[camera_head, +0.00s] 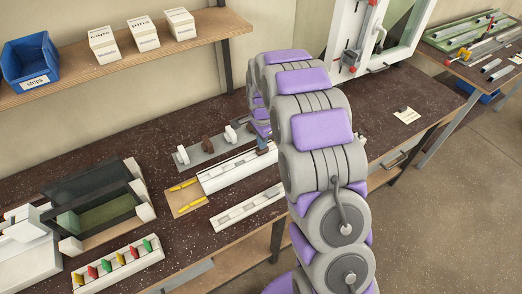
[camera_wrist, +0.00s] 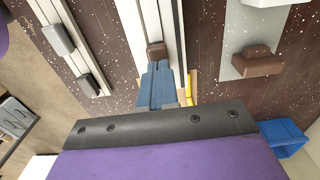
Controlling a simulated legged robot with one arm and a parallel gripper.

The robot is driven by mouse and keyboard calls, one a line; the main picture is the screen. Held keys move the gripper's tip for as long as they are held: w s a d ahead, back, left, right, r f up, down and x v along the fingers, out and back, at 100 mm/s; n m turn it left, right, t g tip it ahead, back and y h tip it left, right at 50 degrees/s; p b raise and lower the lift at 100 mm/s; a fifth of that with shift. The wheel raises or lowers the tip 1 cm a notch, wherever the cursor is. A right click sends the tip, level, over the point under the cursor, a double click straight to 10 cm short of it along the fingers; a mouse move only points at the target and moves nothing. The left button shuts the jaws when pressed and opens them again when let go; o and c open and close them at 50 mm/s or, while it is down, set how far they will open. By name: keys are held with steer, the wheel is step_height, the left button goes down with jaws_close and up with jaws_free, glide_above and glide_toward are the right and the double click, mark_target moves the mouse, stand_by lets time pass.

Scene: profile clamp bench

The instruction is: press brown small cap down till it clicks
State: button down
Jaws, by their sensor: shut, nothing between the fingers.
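The brown small cap (camera_wrist: 156,48) sits on a white profile rail (camera_wrist: 168,15) in the wrist view, just beyond my fingertips. My gripper (camera_wrist: 157,68) is shut and empty, with its blue fingers pointing at the cap over the rail. The tips look very close to the cap; I cannot tell whether they touch it, or how deep it sits. In the head view, my arm hides the cap, and only a little of my blue gripper (camera_head: 263,147) shows beside the white profile (camera_head: 232,172).
A larger brown cap (camera_wrist: 256,62) stands on a grey plate to the right, between white ones (camera_head: 231,134) in the head view. A second rail (camera_wrist: 72,50) holds a grey and a dark block. A yellow-piece tray (camera_head: 185,196), a dark-walled box (camera_head: 100,205) and a coloured-clip rack (camera_head: 118,263) lie left.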

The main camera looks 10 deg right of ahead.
steer(key=shift+f, duration=0.65)
stand_by(0.6)
steer(key=shift+r, duration=0.15)
steer(key=shift+r+p, duration=1.45)
steer(key=shift+r, duration=1.95)
steer(key=shift+s+r, duration=0.15)
steer(key=shift+r, duration=0.05)
steer(key=s+r+n, duration=0.4)
steer(key=s+r, duration=0.4)
steer(key=s, duration=0.2)
steer(key=s+r+n, duration=0.2)
steer(key=s+n, duration=0.1)
steer(key=s, duration=0.7)
steer(key=s+r+n+g, duration=0.1)
steer(key=s+n, duration=0.3)
steer(key=s, duration=0.7)
steer(key=s+r+n, duration=0.2)
steer(key=s+n, duration=0.1)
steer(key=s, duration=0.8)
steer(key=shift+r+g, duration=0.4)
